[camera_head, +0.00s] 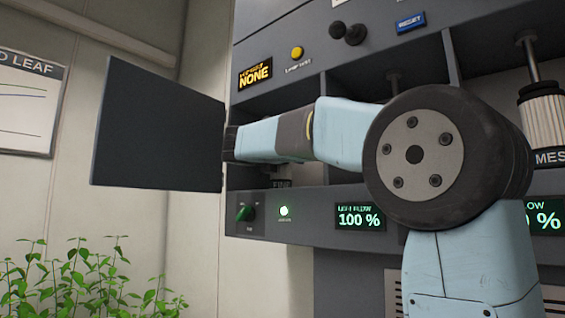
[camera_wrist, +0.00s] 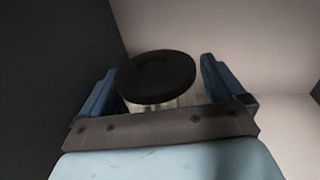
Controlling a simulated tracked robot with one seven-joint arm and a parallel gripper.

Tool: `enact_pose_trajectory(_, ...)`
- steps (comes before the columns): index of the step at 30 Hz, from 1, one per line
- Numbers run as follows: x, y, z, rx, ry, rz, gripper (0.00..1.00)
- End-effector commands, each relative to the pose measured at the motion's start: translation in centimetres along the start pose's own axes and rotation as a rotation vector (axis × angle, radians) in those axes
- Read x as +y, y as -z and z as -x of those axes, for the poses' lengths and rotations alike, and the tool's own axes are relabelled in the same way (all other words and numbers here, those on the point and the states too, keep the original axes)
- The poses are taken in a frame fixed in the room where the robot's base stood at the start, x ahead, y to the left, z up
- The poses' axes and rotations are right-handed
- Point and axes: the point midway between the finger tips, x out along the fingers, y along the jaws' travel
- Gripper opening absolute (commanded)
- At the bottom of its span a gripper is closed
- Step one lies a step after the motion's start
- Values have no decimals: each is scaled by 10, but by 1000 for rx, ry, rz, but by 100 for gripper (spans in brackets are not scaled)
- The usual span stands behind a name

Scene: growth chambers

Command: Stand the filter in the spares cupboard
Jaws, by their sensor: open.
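In the wrist view, my gripper (camera_wrist: 158,74) is open, with one blue finger on each side of a filter (camera_wrist: 158,101) that has a dark round cap and a pale body. I cannot tell whether the fingers touch it. In the head view, my arm reaches left, and the gripper's end and this filter are hidden behind a dark flat panel (camera_head: 155,125). The panel looks like an open door; I cannot tell whether it belongs to the spares cupboard. The cupboard's inside is not visible.
A grey machine (camera_head: 300,210) has open bays and a lower control strip. A pleated filter marked "MES" (camera_head: 545,120) hangs in the right bay. Green plants (camera_head: 80,280) stand at lower left. A chart (camera_head: 28,105) hangs on the wall.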

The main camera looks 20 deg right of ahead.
Motion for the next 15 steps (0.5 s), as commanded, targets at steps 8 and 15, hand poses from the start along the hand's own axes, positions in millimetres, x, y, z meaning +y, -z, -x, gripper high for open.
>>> enact_pose_trajectory(8,0,-2,8,0,0,-1,97)
enact_pose_trajectory(15,0,-3,51,0,-2,0,97)
